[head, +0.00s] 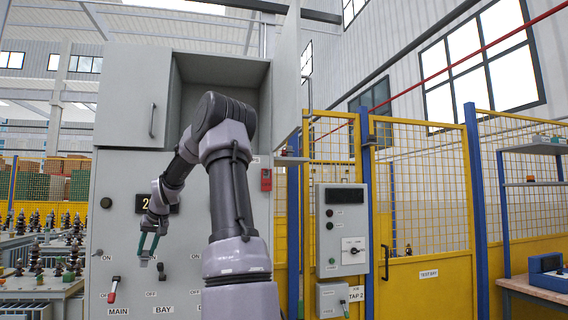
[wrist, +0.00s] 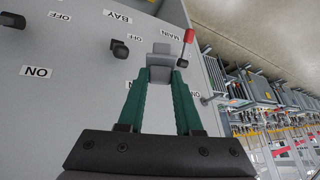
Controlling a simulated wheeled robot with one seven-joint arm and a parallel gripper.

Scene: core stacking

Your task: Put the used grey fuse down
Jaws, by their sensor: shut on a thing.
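My gripper (head: 147,246) is in front of the grey panel, low on the left side of the head view. In the wrist view, my gripper (wrist: 160,78) has its two green fingers shut on the grey fuse (wrist: 160,58), a small grey block at the fingertips. The fuse also shows as a small grey piece (head: 144,263) below the fingers in the head view. It is held in the air, apart from any surface that I can make out. Part of it is hidden between the fingers.
The grey cabinet (head: 118,215) has an open upper compartment (head: 222,90). The red-handled MAIN lever (head: 113,289) and black BAY lever (head: 161,267) are close to my gripper. A control box (head: 341,210) and yellow fence (head: 430,262) stand right. A bench (head: 540,290) is far right.

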